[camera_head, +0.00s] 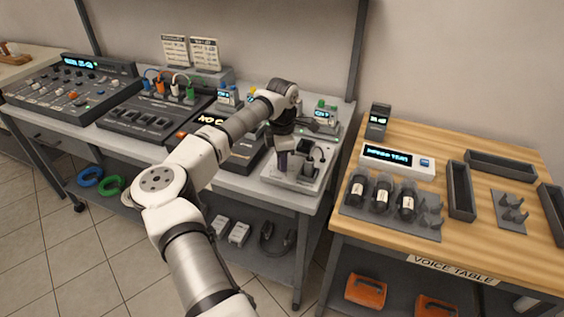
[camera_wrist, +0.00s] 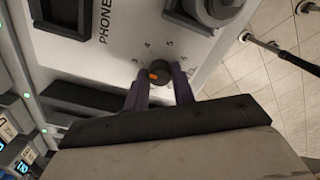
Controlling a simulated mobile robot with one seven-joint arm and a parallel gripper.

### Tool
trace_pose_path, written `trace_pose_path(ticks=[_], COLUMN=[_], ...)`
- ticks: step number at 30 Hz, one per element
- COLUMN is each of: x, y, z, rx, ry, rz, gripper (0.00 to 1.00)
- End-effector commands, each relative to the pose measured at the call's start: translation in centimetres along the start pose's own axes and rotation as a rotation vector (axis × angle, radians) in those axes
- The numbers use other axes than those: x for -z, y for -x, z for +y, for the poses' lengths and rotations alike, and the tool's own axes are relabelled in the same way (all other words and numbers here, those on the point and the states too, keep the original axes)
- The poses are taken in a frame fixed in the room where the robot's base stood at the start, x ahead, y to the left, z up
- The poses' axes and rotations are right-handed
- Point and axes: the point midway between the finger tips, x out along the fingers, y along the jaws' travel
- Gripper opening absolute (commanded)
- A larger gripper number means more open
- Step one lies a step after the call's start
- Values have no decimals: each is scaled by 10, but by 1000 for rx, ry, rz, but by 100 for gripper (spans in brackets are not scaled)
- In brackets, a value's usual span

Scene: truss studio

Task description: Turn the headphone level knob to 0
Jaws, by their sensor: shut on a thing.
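The headphone level knob (camera_wrist: 158,70) is a small dark round knob with an orange pointer mark, on a light grey panel (camera_wrist: 95,60) lettered "PHONE…". In the wrist view the orange mark lies toward the knob's left side. My gripper (camera_wrist: 159,86) is shut on the knob, with one purple-grey finger on each side. In the head view my gripper (camera_head: 283,163) points down over the grey phones unit (camera_head: 290,181) at the bench's right end, and the knob is hidden there.
A dark headphone stand or holder (camera_head: 309,157) stands on the unit close to my gripper's right. A mixing console (camera_head: 75,90) and other gear fill the bench to the left. A wooden table (camera_head: 470,225) with microphones (camera_head: 381,195) stands to the right, across a narrow gap.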

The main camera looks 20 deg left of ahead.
Motion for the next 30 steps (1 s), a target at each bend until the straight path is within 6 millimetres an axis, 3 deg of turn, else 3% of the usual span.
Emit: trace_pose_path(ticks=[30], x=[1], y=[0], z=[1], rx=[-3], ry=[964], rz=[2], gripper=[2])
